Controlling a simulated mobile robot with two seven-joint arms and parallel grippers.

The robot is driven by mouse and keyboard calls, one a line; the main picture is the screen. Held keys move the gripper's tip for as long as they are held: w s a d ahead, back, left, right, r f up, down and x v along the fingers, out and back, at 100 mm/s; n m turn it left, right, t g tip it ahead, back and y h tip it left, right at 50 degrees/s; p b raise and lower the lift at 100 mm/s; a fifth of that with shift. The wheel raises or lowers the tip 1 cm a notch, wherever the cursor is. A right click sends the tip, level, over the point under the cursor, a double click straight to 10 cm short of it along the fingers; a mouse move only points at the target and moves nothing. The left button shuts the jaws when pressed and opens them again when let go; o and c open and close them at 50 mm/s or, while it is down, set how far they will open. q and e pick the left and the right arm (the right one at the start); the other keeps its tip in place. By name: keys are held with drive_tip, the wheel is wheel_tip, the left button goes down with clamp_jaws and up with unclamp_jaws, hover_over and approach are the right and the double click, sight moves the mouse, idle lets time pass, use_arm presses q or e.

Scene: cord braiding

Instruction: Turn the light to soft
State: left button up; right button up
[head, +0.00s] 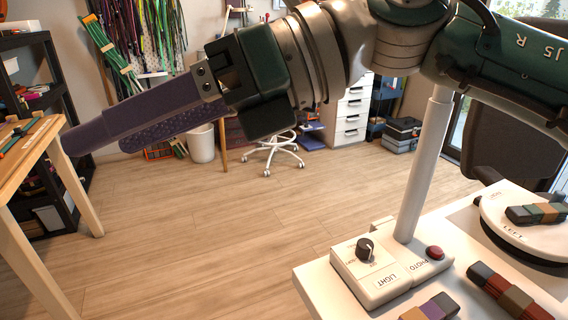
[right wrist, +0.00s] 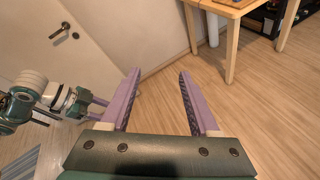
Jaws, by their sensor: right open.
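The light control is a white box (head: 385,274) labelled LIGHT in the head view, at the lower right on the white table. A black round dial knob (head: 365,249) stands on it; its small markings are too fine to read. My right gripper (head: 97,142) is open and empty, at the upper left, far from the knob and above the floor. Its purple fingers stand apart in the right wrist view (right wrist: 159,75). My left gripper (right wrist: 97,109) shows small at the left of the right wrist view, and its opening is unclear.
A red button (head: 434,252) labelled PHOTO sits right of the knob, with a white post (head: 423,165) rising behind. A wooden table (head: 25,165) stands left. The floor between is clear.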

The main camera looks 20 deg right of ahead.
drive_tip(key=w+d+f+n+g+h+b, duration=0.1)
drive_tip(key=d+f+n+h+b, duration=0.1)
drive_tip(key=d+f+h, duration=0.35)
drive_tip(key=g+h+b, duration=0.2)
drive_tip(key=h, duration=0.6)
hover_over(366, 243)
wheel_tip(366, 243, down, 6)
wheel_tip(366, 243, down, 10)
drive_tip(key=shift+r+b, duration=0.2)
drive_tip(key=shift+b, duration=0.55)
use_arm(q)
wheel_tip(366, 243, down, 7)
drive_tip(key=shift+a, duration=0.15)
use_arm(e)
clamp_jaws()
